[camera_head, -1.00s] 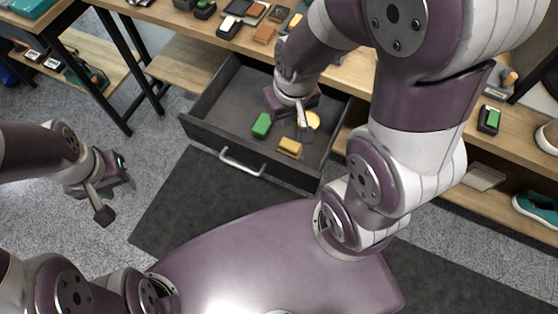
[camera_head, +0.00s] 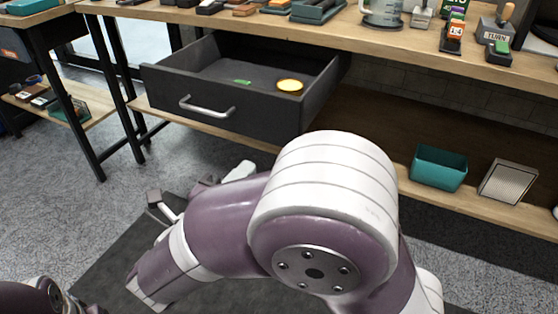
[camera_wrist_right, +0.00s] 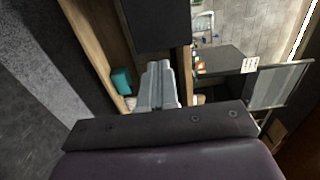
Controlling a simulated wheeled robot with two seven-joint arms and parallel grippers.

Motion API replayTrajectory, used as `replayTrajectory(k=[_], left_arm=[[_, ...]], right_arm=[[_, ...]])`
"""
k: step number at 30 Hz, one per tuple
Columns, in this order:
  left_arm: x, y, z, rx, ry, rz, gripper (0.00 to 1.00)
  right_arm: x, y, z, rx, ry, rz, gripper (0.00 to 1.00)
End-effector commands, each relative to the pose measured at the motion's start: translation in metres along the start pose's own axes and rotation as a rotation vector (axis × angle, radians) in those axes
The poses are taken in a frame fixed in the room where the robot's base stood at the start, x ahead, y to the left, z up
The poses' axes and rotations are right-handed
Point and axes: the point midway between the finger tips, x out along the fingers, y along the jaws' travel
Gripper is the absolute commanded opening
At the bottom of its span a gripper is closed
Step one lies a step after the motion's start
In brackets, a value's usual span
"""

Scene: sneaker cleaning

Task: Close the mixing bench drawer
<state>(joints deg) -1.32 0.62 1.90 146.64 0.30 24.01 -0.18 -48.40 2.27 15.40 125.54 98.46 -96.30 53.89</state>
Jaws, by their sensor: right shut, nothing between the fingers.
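The mixing bench drawer (camera_head: 232,112) is pulled out under the bench top in the head view, with its dark front and silver handle (camera_head: 206,106) facing me. A yellow round thing (camera_head: 290,86) and a green thing (camera_head: 243,82) show inside it. My right gripper (camera_head: 240,171) is below and in front of the drawer, apart from the handle and partly hidden by my own arm. In the right wrist view its light grey fingers (camera_wrist_right: 158,85) are together and empty. A dark panel that looks like the drawer (camera_wrist_right: 155,22) is beyond the fingertips. My left gripper is out of view.
The bench top (camera_head: 350,40) carries several tools and containers. On the lower shelf, a teal bin (camera_head: 438,168) and a grey slatted box (camera_head: 508,181) stand at the right. A smaller table (camera_head: 45,22) is at the left. Floor (camera_head: 85,215) is clear at left.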

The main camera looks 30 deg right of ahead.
Motion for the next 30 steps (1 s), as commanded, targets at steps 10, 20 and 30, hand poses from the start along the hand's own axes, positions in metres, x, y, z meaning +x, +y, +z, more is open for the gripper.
replayTrajectory(k=[10,20,30], left_arm=[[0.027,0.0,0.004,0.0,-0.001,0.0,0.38],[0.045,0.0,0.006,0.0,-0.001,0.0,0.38],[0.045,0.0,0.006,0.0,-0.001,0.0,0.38]], right_arm=[[0.075,0.003,-0.002,0.0,0.006,0.001,0.0],[0.123,0.001,-0.001,-0.002,0.001,0.0,0.0],[0.128,-0.001,0.0,-0.004,-0.002,0.0,0.0]])
